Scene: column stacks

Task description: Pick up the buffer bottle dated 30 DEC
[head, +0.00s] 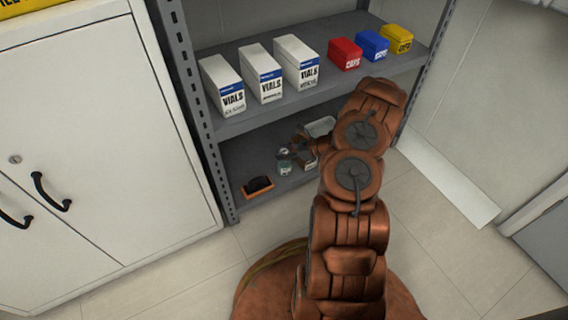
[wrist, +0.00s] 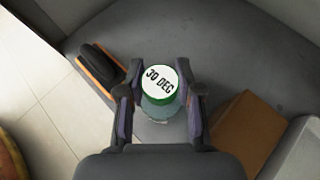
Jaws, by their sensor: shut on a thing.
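The buffer bottle (wrist: 160,84) has a white cap top reading "30 DEC", a green rim and a clear body. It stands between the two fingers of my gripper (wrist: 160,92) in the wrist view, and the fingers are shut on its sides. In the head view a small clear bottle (head: 284,163) shows at the lower shelf beside my gripper, which is partly hidden by my arm. I cannot tell whether the bottle touches the shelf.
An orange and black brush (head: 258,187) lies left of the bottle. A brown box (wrist: 245,130) and a pale tray (head: 320,126) are to the right. The upper shelf (head: 300,98) holds white vial boxes and small coloured boxes. A shelf post (head: 195,100) stands at left.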

